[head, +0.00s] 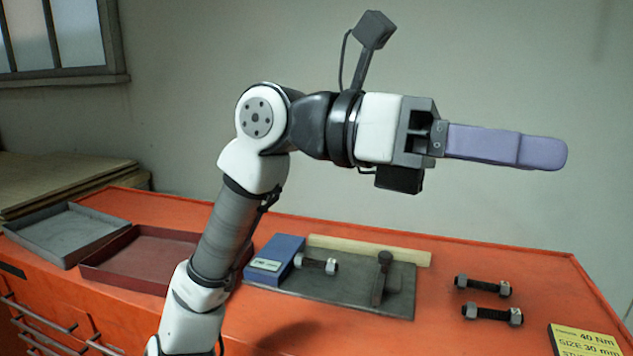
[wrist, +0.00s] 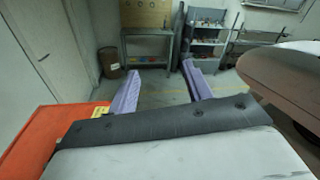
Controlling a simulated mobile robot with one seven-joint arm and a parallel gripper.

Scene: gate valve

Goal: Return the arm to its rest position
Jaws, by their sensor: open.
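My arm rises from the bottom of the head view and bends at the elbow. My gripper (head: 562,155) points to the right, high above the orange bench top (head: 445,330), and touches nothing there. In the head view its purple fingers overlap, one behind the other. In the wrist view my gripper (wrist: 160,85) has its two purple fingers wide apart with nothing between them. It is open and empty.
On the bench are a grey tray (head: 70,213), a dark red tray (head: 95,268), a grey plate (head: 340,292), a blue block (head: 275,256), several bolts (head: 483,286) and a yellow card (head: 585,340). The wrist view shows a bin (wrist: 108,88), a workbench (wrist: 148,48) and shelves (wrist: 205,45) beyond open floor.

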